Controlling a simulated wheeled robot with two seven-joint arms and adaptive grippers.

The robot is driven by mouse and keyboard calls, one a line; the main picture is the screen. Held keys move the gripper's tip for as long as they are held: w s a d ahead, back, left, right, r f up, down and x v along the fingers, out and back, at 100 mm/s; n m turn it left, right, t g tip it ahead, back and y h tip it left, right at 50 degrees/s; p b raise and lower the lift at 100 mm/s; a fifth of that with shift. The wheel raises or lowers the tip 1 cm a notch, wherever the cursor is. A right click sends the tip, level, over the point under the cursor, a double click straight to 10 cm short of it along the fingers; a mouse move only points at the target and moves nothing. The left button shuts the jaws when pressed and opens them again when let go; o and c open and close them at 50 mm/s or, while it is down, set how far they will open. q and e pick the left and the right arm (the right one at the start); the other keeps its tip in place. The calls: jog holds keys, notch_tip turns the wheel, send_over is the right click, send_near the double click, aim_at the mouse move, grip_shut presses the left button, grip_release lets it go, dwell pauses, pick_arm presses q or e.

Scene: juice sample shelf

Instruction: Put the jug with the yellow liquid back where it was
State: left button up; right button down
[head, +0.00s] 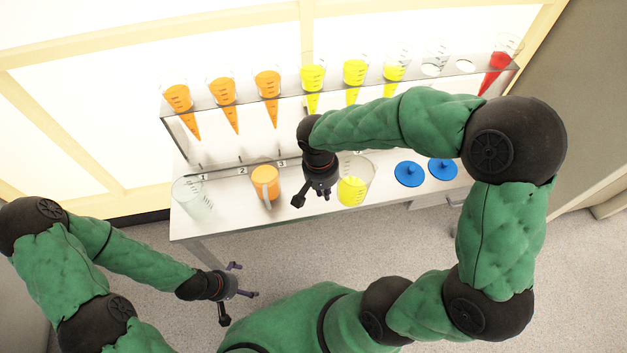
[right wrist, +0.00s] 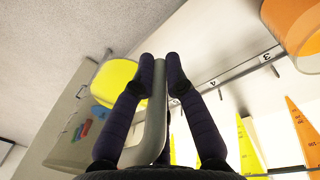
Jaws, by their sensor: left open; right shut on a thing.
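The jug with yellow liquid (head: 351,191) is clear, with the yellow low inside it. It is over the front part of the white bench, right of my right gripper (head: 312,198). In the right wrist view, my right gripper (right wrist: 160,70) is shut on its grey handle (right wrist: 152,130), and the yellow liquid (right wrist: 115,82) shows left of the fingers. I cannot tell whether the jug's base touches the bench. My left gripper (head: 239,306) is open and empty, low in front of the bench.
On the bench (head: 215,222) stand an empty clear jug (head: 189,193) at far left and an orange jug (head: 265,185) left of my right gripper. Two blue discs (head: 409,174) (head: 442,169) lie right. Behind, a rack (head: 225,150) holds orange, yellow and red cones; my right arm covers part.

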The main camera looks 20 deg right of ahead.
jog(key=w+f+b, duration=0.1)
jog(key=w+f, duration=0.1)
jog(key=w, duration=0.1)
jog(key=w+f+b, duration=0.1)
jog(key=w+f, duration=0.2)
jog(key=w, duration=0.1)
jog(key=w+f+b, duration=0.2)
jog(key=w+f, duration=0.1)
jog(key=w, duration=0.1)
jog(key=shift+w+a+f, duration=0.15)
jog(key=shift+a+f, duration=0.05)
jog(key=shift+a, duration=0.05)
jog(key=shift+w+f, duration=0.2)
jog(key=shift+f, duration=0.05)
jog(key=shift+w+f+b, duration=0.15)
jog(key=shift+f+b, duration=0.55)
jog(key=shift+f, duration=0.9)
jog(key=shift+f, duration=0.1)
jog(key=shift+f, duration=0.15)
jog(key=c, duration=1.3)
grip_release()
